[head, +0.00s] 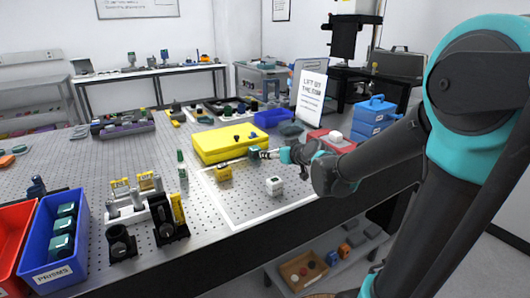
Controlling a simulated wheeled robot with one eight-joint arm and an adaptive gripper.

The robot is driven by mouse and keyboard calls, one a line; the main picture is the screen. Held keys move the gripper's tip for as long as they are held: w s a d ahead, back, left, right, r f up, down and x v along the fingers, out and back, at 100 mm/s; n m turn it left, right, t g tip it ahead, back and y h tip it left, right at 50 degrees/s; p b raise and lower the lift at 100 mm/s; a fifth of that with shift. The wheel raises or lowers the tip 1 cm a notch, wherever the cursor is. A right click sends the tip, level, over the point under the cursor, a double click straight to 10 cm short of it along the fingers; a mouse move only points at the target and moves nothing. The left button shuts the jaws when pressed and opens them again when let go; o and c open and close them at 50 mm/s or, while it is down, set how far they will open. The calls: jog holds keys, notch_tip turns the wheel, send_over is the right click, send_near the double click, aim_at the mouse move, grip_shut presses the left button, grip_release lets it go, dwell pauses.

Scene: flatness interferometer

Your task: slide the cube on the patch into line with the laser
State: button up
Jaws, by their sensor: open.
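A small white cube (275,187) with dark marks on its faces sits on the perforated table, inside a patch (250,221) outlined in white. A small yellow block (223,174) stands left of the cube, near the patch's left edge. I cannot tell which device is the laser, and no beam shows. My gripper (256,154) reaches in from the right, behind and above the cube, by the front edge of a yellow case (222,144). It is apart from the cube. It is open, its fingers small and hard to make out, and I see nothing held.
A black and silver mount assembly (146,212) stands left of the patch. A blue bin of prisms (67,245) and a red bin (13,250) are at the near left. A red box (322,138), a sign (311,95) and blue cases (374,113) stand at right. Table around the cube is clear.

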aim_at(257, 151)
jog(key=x, duration=1.7)
jog(key=shift+f, duration=0.1)
grip_shut()
jog(key=shift+s+d, duration=0.1)
